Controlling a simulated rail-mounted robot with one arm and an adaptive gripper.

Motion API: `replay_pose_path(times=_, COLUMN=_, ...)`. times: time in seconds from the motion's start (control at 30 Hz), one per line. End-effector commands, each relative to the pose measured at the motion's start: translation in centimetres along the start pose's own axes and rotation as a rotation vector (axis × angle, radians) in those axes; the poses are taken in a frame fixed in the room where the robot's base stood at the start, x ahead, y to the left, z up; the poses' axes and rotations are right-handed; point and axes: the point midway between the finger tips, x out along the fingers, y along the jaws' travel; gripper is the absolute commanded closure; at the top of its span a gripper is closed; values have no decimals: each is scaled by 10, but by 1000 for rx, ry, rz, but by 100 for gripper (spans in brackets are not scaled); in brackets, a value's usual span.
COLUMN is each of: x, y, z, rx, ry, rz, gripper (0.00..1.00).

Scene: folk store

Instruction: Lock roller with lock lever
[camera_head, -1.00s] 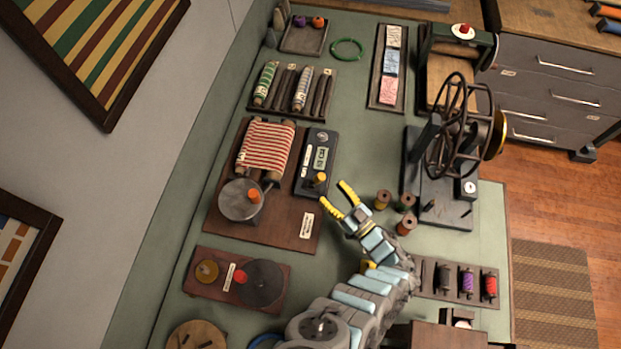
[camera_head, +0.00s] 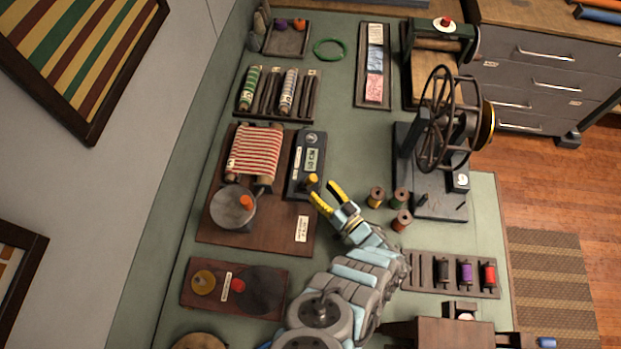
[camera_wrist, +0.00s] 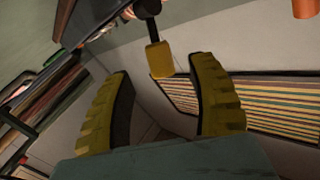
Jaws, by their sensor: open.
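The roller unit carries red-and-white striped cloth (camera_head: 255,150) wound on wooden rollers, on a brown board (camera_head: 270,232). Beside it stands a dark box with a small display (camera_head: 313,160). A short lever with a yellow-orange knob (camera_head: 313,179) is at its lower end; I take it as the lock lever. In the wrist view a yellow knob (camera_wrist: 160,60) on a dark stem shows between and just beyond my fingertips. My gripper (camera_head: 321,191) is open and empty, its yellow fingers close to the knob. I cannot tell whether they touch it.
A grey disc (camera_head: 230,212) with an orange knob is left of my gripper. Several thread spools (camera_head: 376,197) stand close to its right. A black wheel machine (camera_head: 432,165) stands farther right. Green tabletop (camera_head: 345,110) is clear beyond the display box.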

Motion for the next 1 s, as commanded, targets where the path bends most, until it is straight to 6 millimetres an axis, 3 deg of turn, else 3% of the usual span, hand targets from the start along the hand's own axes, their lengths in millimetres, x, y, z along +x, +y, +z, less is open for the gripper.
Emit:
replay_pose_path(times=0.3, x=44, y=0, z=0, rx=-3, ry=1, rz=-1, gripper=42)
replay_pose_path(times=0.77, x=55, y=0, z=1, rx=0, ry=-1, rz=1, gripper=42)
replay_pose_path(times=0.97, x=55, y=0, z=1, rx=0, ry=-1, rz=1, gripper=96)
replay_pose_path(times=1.0, x=55, y=0, z=1, rx=0, ry=-1, rz=1, gripper=100)
